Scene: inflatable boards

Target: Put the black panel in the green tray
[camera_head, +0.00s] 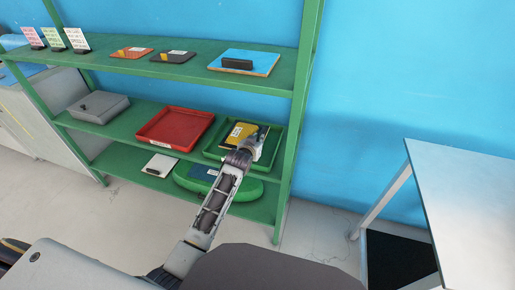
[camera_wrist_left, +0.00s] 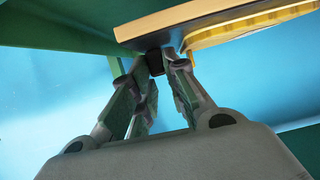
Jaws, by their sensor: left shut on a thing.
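The green tray (camera_head: 212,152) sits on the middle shelf at the right, with a yellow panel (camera_head: 240,131) in it. My left gripper (camera_head: 256,146) is over the tray's right part, beside the yellow panel. In the left wrist view the gripper (camera_wrist_left: 158,62) is shut on a small black handle. The handle is on a greyish panel (camera_wrist_left: 190,17) with a tan edge. The head view shows little of this panel behind the gripper, so I cannot tell whether it touches the tray. A dark panel (camera_head: 173,57) lies on the top shelf. My right gripper is not in view.
A red tray (camera_head: 175,128) and a grey box (camera_head: 98,107) are left of the green tray. An orange panel (camera_head: 131,53) and a blue panel (camera_head: 244,62) lie on the top shelf. A green post (camera_head: 298,110) stands close right of the tray. A white table (camera_head: 465,200) is at the right.

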